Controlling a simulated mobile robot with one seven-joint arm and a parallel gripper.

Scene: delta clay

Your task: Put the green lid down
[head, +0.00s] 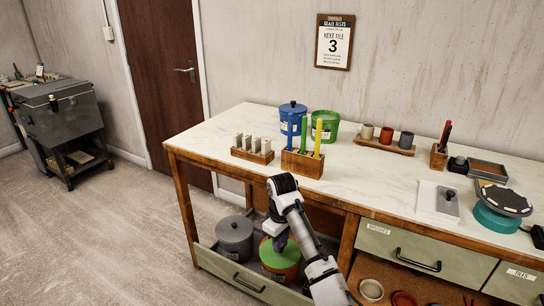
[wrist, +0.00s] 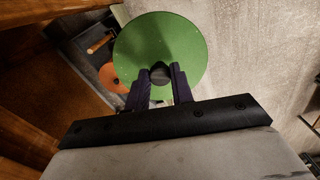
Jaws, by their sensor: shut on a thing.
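The green lid (wrist: 135,45) is a round disc with a dark knob (wrist: 160,70) at its centre. My gripper (wrist: 160,78) is shut on that knob, and the lid hangs level in its fingers. In the head view the lid (head: 279,258) shows at the open lower drawer, beside the table's front. Orange shows around and below it there. In the wrist view an orange round thing (wrist: 107,77) lies below the lid, partly covered by it. I cannot tell the gap between them. A lidless green bucket (head: 325,126) stands on the table.
A grey lidded bucket (head: 235,238) stands in the open drawer (head: 245,283), left of the lid. A blue lidded bucket (head: 292,118), a holder with coloured sticks (head: 302,164) and a row of cups (head: 385,148) are on the table (head: 345,180). Floor (head: 130,225) at left is clear.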

